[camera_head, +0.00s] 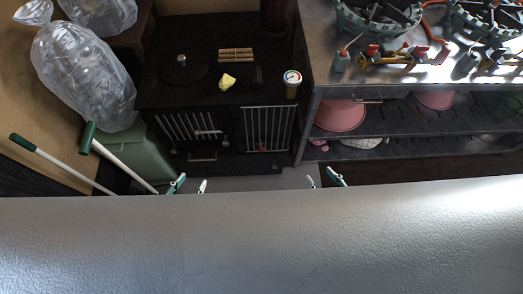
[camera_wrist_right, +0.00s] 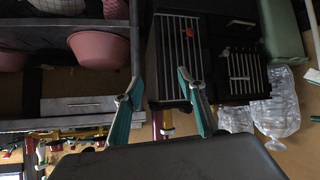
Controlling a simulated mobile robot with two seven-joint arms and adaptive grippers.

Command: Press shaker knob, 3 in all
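A black stove-like cabinet (camera_head: 170,105) stands at the back centre with two barred panels on its front. A small red knob (camera_head: 262,149) sits low at the right barred panel. It may be the shaker knob, but I cannot be sure. A red spot, likely the same knob, shows in the right wrist view (camera_wrist_right: 190,32). My left gripper (camera_head: 190,185) is open and empty below the cabinet's left side in the head view. My right gripper (camera_head: 323,180) is open and empty, below and right of the red knob. Its spread fingers also show in the right wrist view (camera_wrist_right: 160,92).
A steel table (camera_head: 345,82) with pink bowls (camera_head: 340,115) on its shelf stands right of the cabinet. A green bin (camera_head: 148,150), white-and-green handles (camera_head: 60,163) and plastic bags (camera_head: 85,75) crowd the left. A yellow lump (camera_head: 227,81) and a gauge (camera_head: 292,79) are on the cabinet top.

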